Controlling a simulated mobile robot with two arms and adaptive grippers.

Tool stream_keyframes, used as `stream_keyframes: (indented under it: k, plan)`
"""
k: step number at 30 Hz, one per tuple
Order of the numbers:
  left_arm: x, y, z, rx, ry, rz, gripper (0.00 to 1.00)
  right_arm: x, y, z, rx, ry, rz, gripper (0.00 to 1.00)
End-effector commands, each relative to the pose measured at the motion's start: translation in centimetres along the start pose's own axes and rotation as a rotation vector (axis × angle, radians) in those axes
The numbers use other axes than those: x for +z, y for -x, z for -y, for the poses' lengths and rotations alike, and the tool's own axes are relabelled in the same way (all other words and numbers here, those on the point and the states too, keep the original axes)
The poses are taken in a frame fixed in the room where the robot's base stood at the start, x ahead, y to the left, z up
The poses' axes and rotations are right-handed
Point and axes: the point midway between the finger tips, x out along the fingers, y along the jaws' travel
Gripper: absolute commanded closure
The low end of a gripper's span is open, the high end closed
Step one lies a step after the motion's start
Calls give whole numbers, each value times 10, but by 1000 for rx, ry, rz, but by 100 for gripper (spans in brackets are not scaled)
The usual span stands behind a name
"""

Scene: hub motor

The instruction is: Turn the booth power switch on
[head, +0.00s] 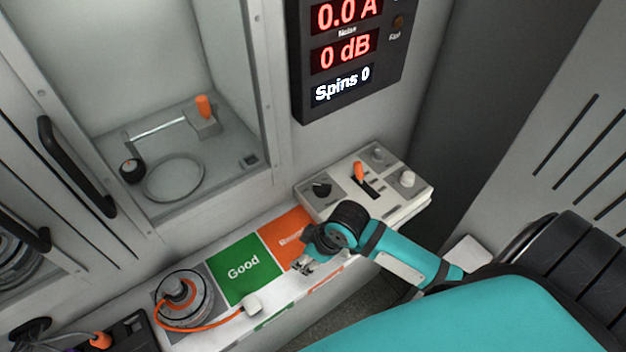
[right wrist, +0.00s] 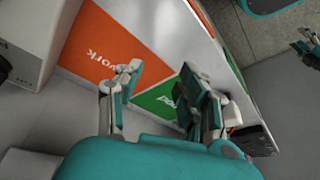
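A pale control box (head: 335,209) sits at the right end of the bench in the head view. It has an orange lever (head: 359,171) in a black slot, a black knob (head: 321,188), a white knob (head: 407,179) and a grey knob (head: 378,154). Its labels are too small to read, so I cannot tell which is the power switch. My right gripper (head: 305,264) is over the bench in front of the box, apart from the controls. In the right wrist view it (right wrist: 160,75) is open and empty. Part of what looks like my left gripper (right wrist: 305,45) shows at the right edge.
The display (head: 345,50) reads 0.0 A, 0 dB and Spins 0. The bench has a green Good pad (head: 241,268) and an orange Rework pad (head: 283,236). A hub motor (head: 180,295) with an orange cable lies at left. A booth with a fixture (head: 175,180) stands behind.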

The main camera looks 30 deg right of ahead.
Motion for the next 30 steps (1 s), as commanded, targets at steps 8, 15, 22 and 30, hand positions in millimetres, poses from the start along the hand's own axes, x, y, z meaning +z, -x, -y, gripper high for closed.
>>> stream_keyframes:
  k: [8, 15, 22, 30]
  plan:
    - [-1, 6, 0, 1, 0, -1, 48, -53, 78, -120, -52, 250, 29, 61]
    - [-2, 7, -2, 2, 0, -2, 48, -66, 165, -194, -66, 241, 17, 61]
    - [-2, 10, -2, 3, 0, -2, 48, -68, 171, -201, -76, 230, 6, 61]
    - [-3, 17, -2, 3, -1, -2, 48, -68, 119, -196, -76, 228, 6, 61]
